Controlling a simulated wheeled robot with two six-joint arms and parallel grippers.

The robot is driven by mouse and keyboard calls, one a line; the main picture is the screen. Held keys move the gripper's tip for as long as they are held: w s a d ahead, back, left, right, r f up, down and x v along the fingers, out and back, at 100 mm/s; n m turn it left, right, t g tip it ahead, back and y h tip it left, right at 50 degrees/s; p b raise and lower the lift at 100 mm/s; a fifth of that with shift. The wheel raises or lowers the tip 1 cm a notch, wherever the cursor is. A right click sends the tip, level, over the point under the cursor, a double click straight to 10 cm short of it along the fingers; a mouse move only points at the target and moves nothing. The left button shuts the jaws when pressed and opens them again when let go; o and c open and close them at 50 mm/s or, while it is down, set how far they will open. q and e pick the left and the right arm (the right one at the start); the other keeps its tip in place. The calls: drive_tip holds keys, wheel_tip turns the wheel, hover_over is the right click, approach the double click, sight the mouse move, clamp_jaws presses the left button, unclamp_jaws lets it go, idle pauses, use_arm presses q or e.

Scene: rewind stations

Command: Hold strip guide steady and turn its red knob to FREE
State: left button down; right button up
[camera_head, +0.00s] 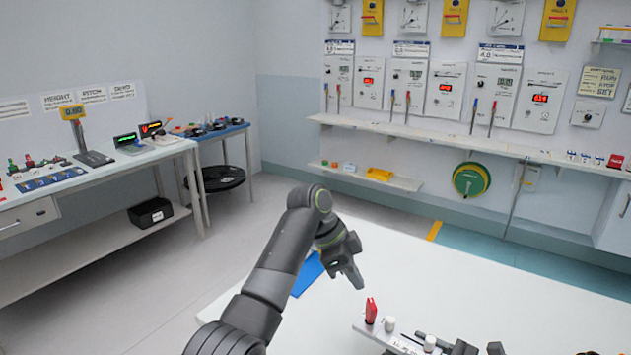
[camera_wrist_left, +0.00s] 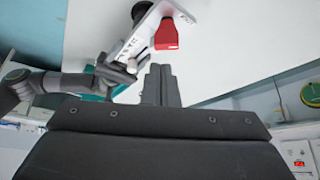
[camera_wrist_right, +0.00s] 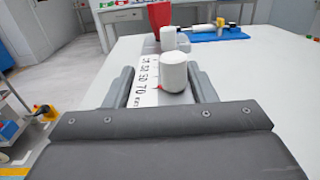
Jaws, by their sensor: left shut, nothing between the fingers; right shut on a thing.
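The white strip guide (camera_head: 408,345) lies on the white table, with a red knob (camera_head: 371,311) standing at its far left end and two white round knobs along it. In the right wrist view its scale strip (camera_wrist_right: 146,85) with printed numbers runs away from me. My right gripper (camera_wrist_right: 163,88) is shut on the strip guide, one finger on each side. My left gripper (camera_head: 358,284) is shut and empty, above and just beyond the red knob. In the left wrist view the fingertips (camera_wrist_left: 160,70) are near the red knob (camera_wrist_left: 166,35), apart from it. I cannot read the knob's setting.
A blue mat (camera_head: 308,274) lies on the table behind my left arm; the right wrist view shows a white and yellow item on it. The table right of the strip guide is clear. Wall instruments and a side bench (camera_head: 100,165) stand farther off.

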use_arm(q)
approach(368, 318)
drive_tip(key=shift+s+d+f, duration=0.15)
drive_tip(key=shift+s+f, duration=0.05)
drive_tip(key=shift+f, duration=0.65)
drive_tip(key=shift+s+d+f, duration=0.2)
drive_tip(key=shift+f, duration=0.6)
drive_tip(key=shift+w+d, duration=0.25)
drive_tip(key=shift+d, duration=0.35)
drive_tip(key=shift+w+a, duration=0.1)
drive_tip(key=shift+w, duration=0.1)
drive_tip(key=shift+w, duration=0.65)
drive_tip(key=shift+w, duration=0.1)
idle(0.4)
idle(0.4)
